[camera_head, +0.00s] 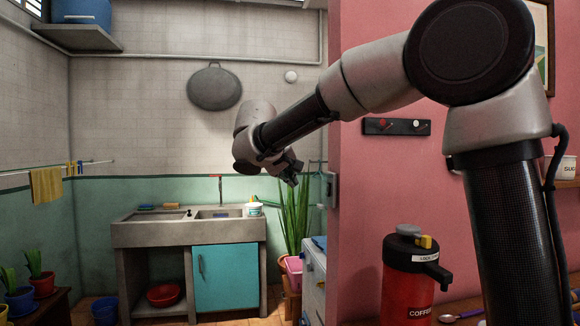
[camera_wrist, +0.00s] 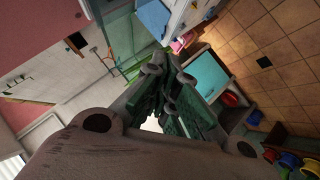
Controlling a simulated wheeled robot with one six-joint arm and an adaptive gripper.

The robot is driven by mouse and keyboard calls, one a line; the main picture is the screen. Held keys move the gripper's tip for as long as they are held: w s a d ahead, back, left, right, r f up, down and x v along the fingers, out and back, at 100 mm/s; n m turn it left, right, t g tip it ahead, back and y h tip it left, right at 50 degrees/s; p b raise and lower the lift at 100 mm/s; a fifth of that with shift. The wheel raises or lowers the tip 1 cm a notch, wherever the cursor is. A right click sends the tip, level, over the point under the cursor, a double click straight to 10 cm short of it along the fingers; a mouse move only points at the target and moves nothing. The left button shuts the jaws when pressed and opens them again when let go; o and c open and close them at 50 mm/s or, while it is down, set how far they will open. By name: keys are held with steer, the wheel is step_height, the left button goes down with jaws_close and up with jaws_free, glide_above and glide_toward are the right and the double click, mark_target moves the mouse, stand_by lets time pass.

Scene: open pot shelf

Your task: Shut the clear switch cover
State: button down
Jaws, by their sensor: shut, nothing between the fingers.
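The switch box (camera_head: 329,189) is a small grey box on the end edge of the pink wall in the head view. The clear switch cover (camera_head: 316,168) shows as a faint see-through outline standing out to the left from the top of the box, so it looks raised. My gripper (camera_head: 291,178) is left of the box and cover, apart from them in the picture. Its fingers are shut and empty. The wrist view shows the dark green fingers (camera_wrist: 172,105) close together. A dark small box (camera_wrist: 75,42) on the wall edge there may be the switch box.
The pink wall (camera_head: 365,190) stands right of the switch, with a hook rack (camera_head: 396,127) on it. A tall plant (camera_head: 293,215) and a white appliance (camera_head: 314,285) stand below. A red coffee dispenser (camera_head: 407,285) stands in front. A sink counter (camera_head: 155,232) is behind.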

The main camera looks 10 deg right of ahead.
mark_target(324, 191)
steer(key=d+f+n+t+h, duration=0.2)
steer(key=d+f+n+h, duration=0.3)
steer(key=f, duration=0.4)
steer(key=shift+d+f+t+h, duration=0.2)
steer(key=shift+f+t+h, duration=0.1)
steer(key=shift+h, duration=0.4)
stand_by(0.3)
